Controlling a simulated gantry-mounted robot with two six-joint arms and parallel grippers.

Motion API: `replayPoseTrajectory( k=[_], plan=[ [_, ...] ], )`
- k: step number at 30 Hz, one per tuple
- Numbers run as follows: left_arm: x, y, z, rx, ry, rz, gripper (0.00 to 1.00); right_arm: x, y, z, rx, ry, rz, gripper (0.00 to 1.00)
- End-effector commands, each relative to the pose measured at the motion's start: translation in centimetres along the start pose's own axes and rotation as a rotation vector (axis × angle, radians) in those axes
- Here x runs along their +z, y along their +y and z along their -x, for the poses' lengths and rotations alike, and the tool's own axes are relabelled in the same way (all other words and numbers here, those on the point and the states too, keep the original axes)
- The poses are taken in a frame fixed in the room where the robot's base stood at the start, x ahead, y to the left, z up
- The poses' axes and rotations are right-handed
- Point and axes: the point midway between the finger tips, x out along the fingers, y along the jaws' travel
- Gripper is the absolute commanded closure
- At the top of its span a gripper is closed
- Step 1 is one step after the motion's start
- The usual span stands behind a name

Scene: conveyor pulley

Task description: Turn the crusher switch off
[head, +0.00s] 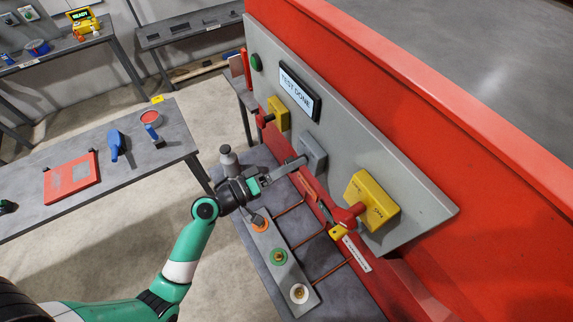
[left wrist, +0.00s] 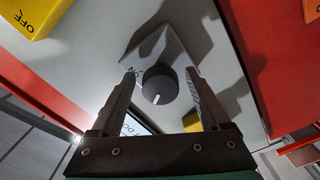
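A grey switch box (head: 313,152) is on the sloping grey panel, between two yellow switch boxes. In the left wrist view the box (left wrist: 150,48) carries a round dark knob (left wrist: 160,85) with a white mark that points down in the picture. An "ON" label shows at the knob's upper left. My left gripper (head: 294,165) points at this box. In the left wrist view its open fingers (left wrist: 160,80) stand on either side of the knob, with visible gaps. I cannot tell how deep they reach. My right gripper is not in view.
The large yellow switch box (head: 372,200) has a red handle, and a yellow padlock (head: 338,232) is near it. The smaller yellow box (head: 278,113) is farther up. A display (head: 299,91) reads "TEST DONE".

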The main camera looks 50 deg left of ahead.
Motion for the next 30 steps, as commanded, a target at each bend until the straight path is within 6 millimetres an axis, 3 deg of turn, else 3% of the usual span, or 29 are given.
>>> replayPoseTrajectory(
  k=[1, 5, 14, 30],
  plan=[
    [0.0, 0.0, 0.0, 0.000, 0.000, 0.000, 0.20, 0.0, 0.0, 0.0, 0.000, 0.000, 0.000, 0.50],
    [0.0, 0.0, 0.0, 0.000, 0.000, -0.001, 0.00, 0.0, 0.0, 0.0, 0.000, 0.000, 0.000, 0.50],
    [0.0, -0.1, 0.5, -0.002, 0.001, -0.001, 0.00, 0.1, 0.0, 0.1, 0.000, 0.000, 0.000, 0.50],
    [0.0, -0.1, 6.6, -0.002, 0.003, -0.001, 0.00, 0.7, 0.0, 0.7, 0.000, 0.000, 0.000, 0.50]
  ],
)
